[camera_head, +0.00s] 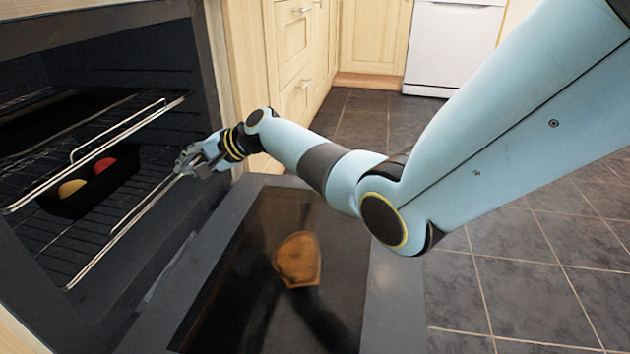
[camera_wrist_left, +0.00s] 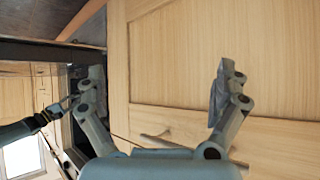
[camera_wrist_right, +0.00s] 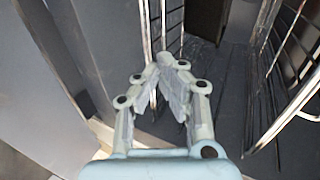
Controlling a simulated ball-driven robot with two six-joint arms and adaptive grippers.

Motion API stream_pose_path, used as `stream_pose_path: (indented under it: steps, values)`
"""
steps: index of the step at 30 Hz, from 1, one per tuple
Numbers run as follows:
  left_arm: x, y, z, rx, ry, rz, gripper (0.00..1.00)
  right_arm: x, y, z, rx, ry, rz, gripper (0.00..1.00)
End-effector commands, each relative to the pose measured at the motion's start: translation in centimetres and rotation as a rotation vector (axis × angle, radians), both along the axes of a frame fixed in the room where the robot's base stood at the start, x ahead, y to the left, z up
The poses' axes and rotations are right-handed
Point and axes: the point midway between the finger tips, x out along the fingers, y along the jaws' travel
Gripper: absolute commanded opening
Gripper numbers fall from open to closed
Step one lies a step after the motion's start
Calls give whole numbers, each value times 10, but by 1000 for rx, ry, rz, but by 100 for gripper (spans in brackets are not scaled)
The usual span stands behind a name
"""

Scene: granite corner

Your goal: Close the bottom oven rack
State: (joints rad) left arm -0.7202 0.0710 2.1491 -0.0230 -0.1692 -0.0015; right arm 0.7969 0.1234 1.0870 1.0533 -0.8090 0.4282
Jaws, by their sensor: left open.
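The bottom oven rack (camera_head: 97,258) is a wire rack in the open oven at the left of the head view. Its front rail sticks out toward the open door. A dark pan (camera_head: 108,193) with a yellow and a red item sits on it. My right gripper (camera_head: 182,168) is at the far end of that front rail. In the right wrist view its fingertips (camera_wrist_right: 167,66) come together, with rack wires close by; contact is unclear. My left gripper (camera_wrist_left: 160,85) shows only in its wrist view, open and empty, facing wooden cabinet fronts.
An upper rack (camera_head: 95,157) is above the bottom one, with a dark tray deeper inside. The oven door (camera_head: 395,300) is folded down below my right arm. A brown patch (camera_head: 298,259) shows on its glass, perhaps a reflection. The tiled floor (camera_head: 520,270) at right is clear.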

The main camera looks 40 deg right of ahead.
Motion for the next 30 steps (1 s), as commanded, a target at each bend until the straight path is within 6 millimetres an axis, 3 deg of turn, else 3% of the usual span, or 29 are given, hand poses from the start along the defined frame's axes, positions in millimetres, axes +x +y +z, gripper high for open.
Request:
stream_pose_path:
  steps: [8,22,30]
  values:
    - [0,0,0,-1,1,1,100,-4,-4,2,0,0,-1,0]
    - [0,0,0,-1,1,1,100,-69,-54,44,-5,-1,0,0]
    - [0,0,0,-1,1,1,100,-84,-66,55,0,0,0,0]
